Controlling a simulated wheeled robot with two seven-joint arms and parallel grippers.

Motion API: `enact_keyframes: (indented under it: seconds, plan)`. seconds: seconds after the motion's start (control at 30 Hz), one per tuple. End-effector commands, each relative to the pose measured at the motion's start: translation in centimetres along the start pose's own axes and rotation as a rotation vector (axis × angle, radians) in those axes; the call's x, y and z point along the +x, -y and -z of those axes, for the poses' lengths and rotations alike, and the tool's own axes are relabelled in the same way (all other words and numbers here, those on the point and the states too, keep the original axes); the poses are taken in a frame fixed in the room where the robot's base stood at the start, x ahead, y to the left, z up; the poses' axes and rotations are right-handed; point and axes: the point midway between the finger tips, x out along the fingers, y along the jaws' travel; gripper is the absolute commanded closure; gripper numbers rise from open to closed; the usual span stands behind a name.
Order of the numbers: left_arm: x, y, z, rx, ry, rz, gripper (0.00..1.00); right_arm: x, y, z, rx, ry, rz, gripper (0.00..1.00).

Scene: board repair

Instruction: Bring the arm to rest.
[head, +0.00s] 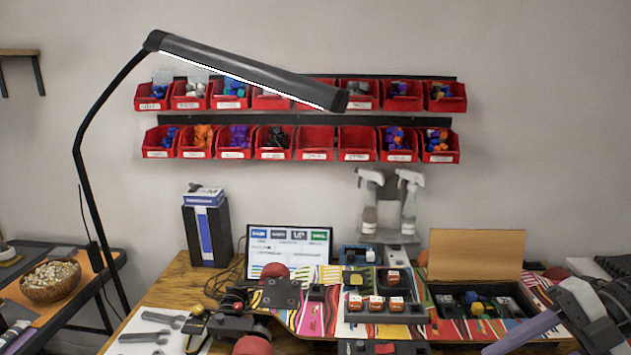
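A grey and black part that looks like my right arm and gripper (592,312) comes in at the lower right edge. A lavender-grey bar (522,332) extends from it down to the left; I cannot tell if it is a finger or a held thing. Its fingertips are not clear, so open or shut cannot be told. My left gripper is not in view. A skateboard deck with bright stripes (318,314) lies on the wooden table. A truck with red wheels (240,328) sits at its left end.
A tray of white-and-orange boxes (375,304) stands mid-table. An open cardboard box (476,254) is behind the arm. Wrenches (145,337) lie at the left. A screen (289,247), spray bottles (408,205), a tall lamp (245,70) and red wall bins (315,143) are behind.

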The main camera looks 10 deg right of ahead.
Motion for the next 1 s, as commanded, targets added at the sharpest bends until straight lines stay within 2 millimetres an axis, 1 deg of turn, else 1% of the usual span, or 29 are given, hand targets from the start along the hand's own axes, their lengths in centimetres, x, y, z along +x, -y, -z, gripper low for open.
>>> enact_keyframes:
  seconds: [0.03, 0.2, 0.5, 0.57, 0.6, 0.8, 0.9, 1.0]
  plan:
    - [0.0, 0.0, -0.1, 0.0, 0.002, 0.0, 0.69, 1.2, 0.9, 0.3, 0.038, -0.027, -0.084, 0.57]
    - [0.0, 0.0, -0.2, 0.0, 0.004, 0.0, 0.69, 4.2, 2.5, 1.1, 0.133, -0.094, -0.293, 0.57]
    - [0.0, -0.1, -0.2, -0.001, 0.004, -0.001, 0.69, 8.2, 3.5, 2.6, 0.246, -0.173, -0.542, 0.57]
    - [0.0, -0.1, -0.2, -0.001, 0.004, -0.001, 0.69, 8.8, 3.5, 2.9, 0.266, -0.187, -0.584, 0.57]
    - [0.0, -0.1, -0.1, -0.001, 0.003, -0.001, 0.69, 9.1, 3.2, 2.8, 0.273, -0.182, -0.612, 0.57]
    - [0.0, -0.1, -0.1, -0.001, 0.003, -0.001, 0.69, 9.8, 0.9, 0.4, 0.334, -0.081, -0.784, 0.57]
    - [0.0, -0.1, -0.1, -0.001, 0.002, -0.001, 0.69, 10.3, 0.3, -1.1, 0.395, -0.012, -0.869, 0.57]
    - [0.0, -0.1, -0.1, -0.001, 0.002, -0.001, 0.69, 11.1, 0.6, -3.1, 0.488, 0.081, -0.949, 0.57]
